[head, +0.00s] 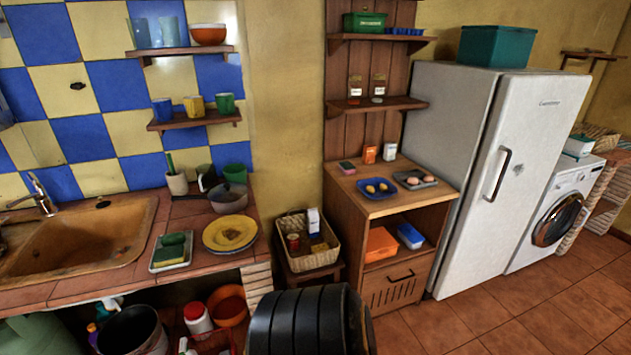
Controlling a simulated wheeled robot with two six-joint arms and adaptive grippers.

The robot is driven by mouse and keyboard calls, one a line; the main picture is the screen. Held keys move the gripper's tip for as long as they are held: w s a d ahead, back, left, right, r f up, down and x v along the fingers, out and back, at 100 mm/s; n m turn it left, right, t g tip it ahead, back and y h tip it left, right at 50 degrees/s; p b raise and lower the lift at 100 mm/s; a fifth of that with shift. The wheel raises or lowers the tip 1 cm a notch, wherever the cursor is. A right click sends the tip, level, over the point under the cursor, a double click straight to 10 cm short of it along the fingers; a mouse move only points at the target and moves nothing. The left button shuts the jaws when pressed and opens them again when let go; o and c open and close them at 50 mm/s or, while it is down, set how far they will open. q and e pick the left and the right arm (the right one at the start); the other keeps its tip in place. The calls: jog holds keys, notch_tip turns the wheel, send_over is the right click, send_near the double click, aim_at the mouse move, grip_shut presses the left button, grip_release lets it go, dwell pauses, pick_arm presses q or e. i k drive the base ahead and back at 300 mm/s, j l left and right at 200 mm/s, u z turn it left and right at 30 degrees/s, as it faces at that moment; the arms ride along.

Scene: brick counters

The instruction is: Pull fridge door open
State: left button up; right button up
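The white fridge (450,128) stands at the right of the head view, turned partly sideways. Its door (530,180) faces right and toward me and looks closed. A long vertical handle (497,174) with dark ends is on the left side of the door. The fridge's left side wall is in plain view. Neither of my grippers shows in the head view, and nothing is seen touching the handle.
A teal box (495,46) sits on top of the fridge. A wooden cabinet (385,285) stands close to its left, and a white washing machine (557,215) to its right. The tiled floor (530,310) in front of the fridge is clear.

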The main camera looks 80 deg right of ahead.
aim_at(532, 117)
jog(key=z, duration=4.15)
jog(key=i, duration=1.1)
jog(key=i+u, duration=0.1)
jog(key=u, duration=0.3)
jog(key=i+u, duration=0.15)
jog(key=u, duration=0.25)
jog(key=i+l+u, duration=0.1)
jog(key=u, duration=0.3)
